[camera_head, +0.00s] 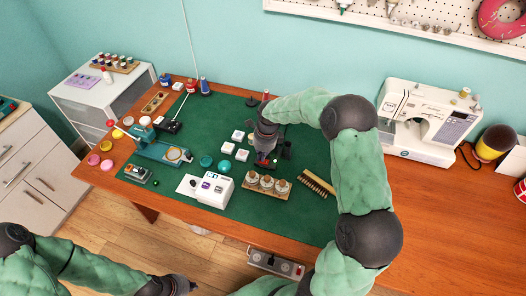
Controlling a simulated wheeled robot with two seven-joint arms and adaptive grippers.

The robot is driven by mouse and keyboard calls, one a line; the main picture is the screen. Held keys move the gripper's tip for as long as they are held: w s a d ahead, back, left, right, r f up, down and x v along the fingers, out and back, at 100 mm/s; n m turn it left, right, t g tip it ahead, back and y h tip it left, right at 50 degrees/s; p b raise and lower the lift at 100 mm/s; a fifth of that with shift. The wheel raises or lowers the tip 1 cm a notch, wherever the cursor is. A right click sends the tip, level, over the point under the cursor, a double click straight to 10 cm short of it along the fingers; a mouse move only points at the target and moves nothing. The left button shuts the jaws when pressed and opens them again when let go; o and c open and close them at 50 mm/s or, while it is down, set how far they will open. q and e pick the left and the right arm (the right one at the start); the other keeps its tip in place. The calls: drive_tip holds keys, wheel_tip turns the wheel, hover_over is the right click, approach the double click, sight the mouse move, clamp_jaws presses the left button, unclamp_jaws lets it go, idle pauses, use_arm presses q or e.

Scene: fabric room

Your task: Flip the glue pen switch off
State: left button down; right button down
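My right gripper (265,158) reaches down over the green mat (309,147) near the middle of the table. Its fingertips are at a small dark object with red on it (261,164), partly hidden by the gripper. I cannot tell whether this is the glue pen or whether the fingers touch it. A small black upright piece (287,150) stands just right of the fingertips. I cannot make out the pen's switch. The finger opening is too small to tell. My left gripper (188,286) is low at the bottom edge, in front of the table and away from its objects.
A white box device (213,190) and a wooden holder with several jars (267,184) stand in front of the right gripper. A brush (317,183) lies to the right. White square blocks (228,148) lie to the left. A sewing machine (424,122) stands at the back right.

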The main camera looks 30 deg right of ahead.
drive_tip(key=shift+f, duration=0.55)
